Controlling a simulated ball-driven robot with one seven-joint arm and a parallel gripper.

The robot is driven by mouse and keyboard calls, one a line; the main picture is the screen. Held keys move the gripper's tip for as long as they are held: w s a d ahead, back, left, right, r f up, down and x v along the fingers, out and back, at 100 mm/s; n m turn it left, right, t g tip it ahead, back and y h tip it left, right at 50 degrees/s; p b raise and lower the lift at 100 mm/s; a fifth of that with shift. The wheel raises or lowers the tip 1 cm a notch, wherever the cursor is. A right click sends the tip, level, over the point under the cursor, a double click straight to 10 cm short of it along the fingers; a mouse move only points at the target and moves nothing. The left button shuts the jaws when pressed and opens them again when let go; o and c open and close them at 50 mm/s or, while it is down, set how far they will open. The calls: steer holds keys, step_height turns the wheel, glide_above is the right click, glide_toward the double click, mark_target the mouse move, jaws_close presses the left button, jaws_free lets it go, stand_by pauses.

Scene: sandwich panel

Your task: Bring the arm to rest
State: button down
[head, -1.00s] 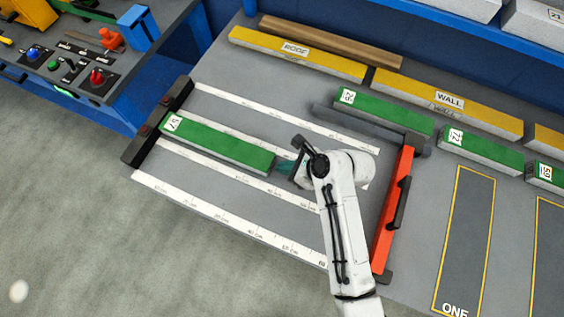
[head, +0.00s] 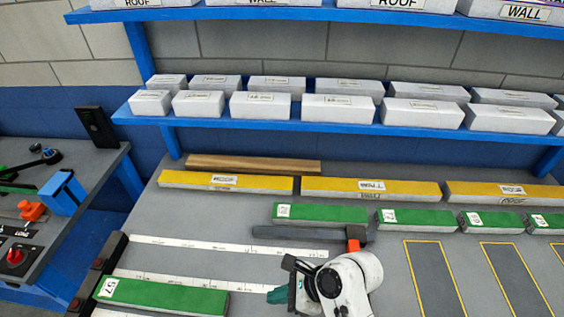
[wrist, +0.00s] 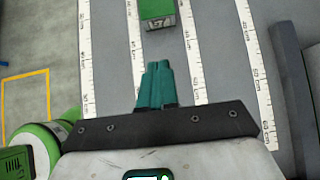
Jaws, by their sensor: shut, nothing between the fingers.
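My gripper (head: 280,294) has teal fingers and shows at the bottom middle of the head view, over the grey table with white measuring strips. In the wrist view my gripper (wrist: 158,72) has its fingers together, with nothing between them. A green-topped block marked 57 (head: 160,297) lies between the strips to the left of the gripper. In the wrist view the near end of this block (wrist: 158,20) is ahead of the fingertips, with a gap between. My white arm (head: 345,285) stands behind the gripper at the right.
Several green blocks (head: 322,213) and yellow-topped blocks (head: 226,182) lie in rows at the back. Blue shelves (head: 345,122) hold white blocks. A control bench (head: 90,160) stands left. Yellow-outlined areas (head: 436,275) on the right are empty.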

steer(key=s+d+n+t+h, duration=0.1)
steer(key=d+n+h, duration=0.1)
steer(key=d+n, duration=0.2)
steer(key=s+d+r+n+t+h, duration=0.1)
steer(key=d+n, duration=0.4)
steer(key=d, duration=0.5)
steer(key=s+d+r+n+t+h, duration=0.1)
steer(key=s+d+n+t+h, duration=0.1)
steer(key=d, duration=0.5)
steer(key=shift+s+d+n+h, duration=0.1)
steer(key=shift+s+n+h, duration=0.65)
steer(key=shift+n, duration=0.55)
steer(key=s+d+r+n+h, duration=0.3)
steer(key=s+d+n, duration=0.15)
steer(key=d, duration=0.25)
steer(key=s+f+g, duration=0.1)
steer(key=s+f, duration=0.2)
steer(key=s+d+f+g+b, duration=0.1)
steer(key=s+f, duration=0.2)
steer(key=s+f+g+b, duration=0.1)
steer(key=s+f, duration=0.1)
steer(key=s, duration=0.2)
steer(key=shift+s+d+f+m, duration=0.15)
steer(key=shift+f+m, duration=0.1)
steer(key=shift+f, duration=0.15)
